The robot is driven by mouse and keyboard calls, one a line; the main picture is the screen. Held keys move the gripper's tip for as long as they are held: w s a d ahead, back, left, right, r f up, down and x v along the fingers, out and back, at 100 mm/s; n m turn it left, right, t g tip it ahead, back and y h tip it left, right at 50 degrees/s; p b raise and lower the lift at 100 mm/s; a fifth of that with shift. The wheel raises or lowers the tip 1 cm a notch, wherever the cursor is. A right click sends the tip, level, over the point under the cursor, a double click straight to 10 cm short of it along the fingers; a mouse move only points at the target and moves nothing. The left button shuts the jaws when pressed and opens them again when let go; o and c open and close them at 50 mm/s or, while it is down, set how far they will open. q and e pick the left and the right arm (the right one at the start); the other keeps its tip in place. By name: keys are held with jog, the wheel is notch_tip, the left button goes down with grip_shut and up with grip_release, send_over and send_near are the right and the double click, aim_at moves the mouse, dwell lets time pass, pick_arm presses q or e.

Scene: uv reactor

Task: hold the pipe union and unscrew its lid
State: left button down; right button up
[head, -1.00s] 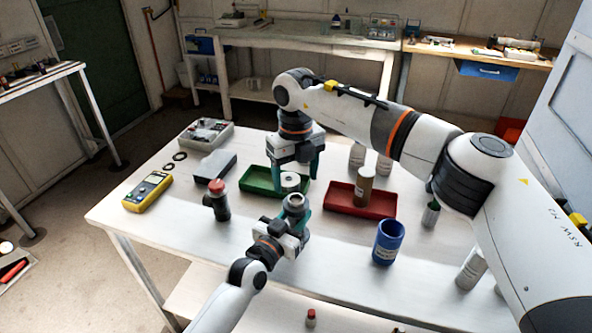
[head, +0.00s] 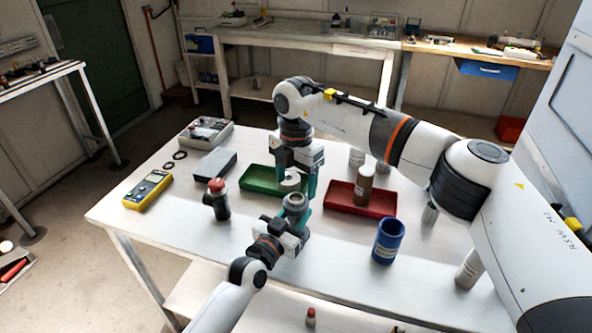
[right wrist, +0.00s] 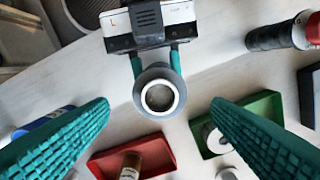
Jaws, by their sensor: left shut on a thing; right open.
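The pipe union (head: 295,201) is a dark grey cylinder with a paler ring-shaped top. It stands upright, shut between the teal fingers of my left gripper (head: 291,214), above the table's middle. In the right wrist view the union (right wrist: 160,76) shows from above, with a pale rim around a dull centre; I cannot tell whether the lid is on it. My right gripper (head: 294,189) is open, pointing down close behind and above the union. In its wrist view the fingers are wide apart with nothing between the tips. A white ring-shaped piece (right wrist: 214,141) lies at the green tray, partly hidden.
Behind are the green tray (head: 256,184) and a red tray (head: 338,203) with a brown bottle (head: 364,184). A blue cup (head: 388,242) stands right, a red-capped dark fitting (head: 217,200) left. A yellow meter (head: 148,190) lies further left. The front left of the table is clear.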

aim_at(296, 197)
jog(key=shift+f, duration=2.75)
